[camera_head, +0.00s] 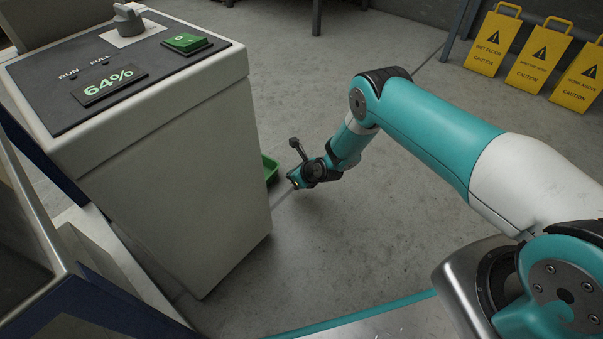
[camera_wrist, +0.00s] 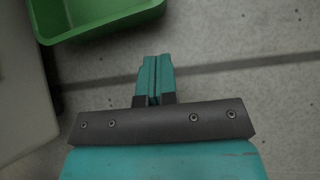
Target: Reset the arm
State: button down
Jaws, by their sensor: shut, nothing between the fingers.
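My arm is teal and white and reaches from the right of the head view down toward the floor. My gripper (camera_head: 294,181) is beside the right side of the white control cabinet (camera_head: 185,170), low down. In the wrist view my gripper (camera_wrist: 155,62) has its two teal fingers pressed together with nothing between them. Below it is bare concrete floor.
A green bin (camera_wrist: 95,18) lies close ahead and left of the fingers; the cabinet partly hides it in the head view (camera_head: 270,168). The cabinet top has a 64% display (camera_head: 109,84), a grey knob (camera_head: 128,17) and a green switch (camera_head: 185,43). Yellow caution signs (camera_head: 541,55) stand at the back right.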

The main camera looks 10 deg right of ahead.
jog(key=p+v, duration=0.4)
jog(key=v, duration=0.5)
jog(key=shift+w+r+p, duration=0.2)
jog(key=shift+p, duration=0.1)
jog(key=shift+a+r, duration=0.1)
